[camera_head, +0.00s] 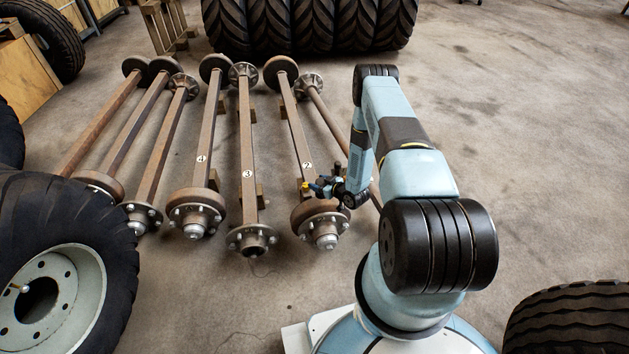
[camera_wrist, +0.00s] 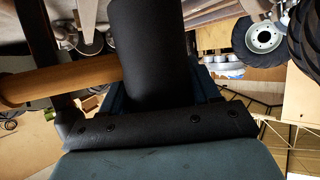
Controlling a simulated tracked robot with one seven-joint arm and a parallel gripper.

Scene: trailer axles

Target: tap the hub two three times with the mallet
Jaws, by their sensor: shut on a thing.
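Hub two (camera_head: 326,238) is the rusty drum with a studded flange and a pale centre cap at the near end of the axle marked 2. My gripper (camera_head: 322,188) is just above that axle, a little behind the hub and apart from its face. In the wrist view it is shut on the mallet, whose brown wooden handle (camera_wrist: 62,80) runs sideways to a thick black cylindrical head (camera_wrist: 143,50). The mallet cannot be made out clearly in the head view. Metal hub parts show at the top of the wrist view, but I cannot tell which hub.
A large wheel (camera_head: 65,275) is at the front left, a tyre (camera_head: 570,325) at the front right and a tyre row (camera_head: 310,25) behind.

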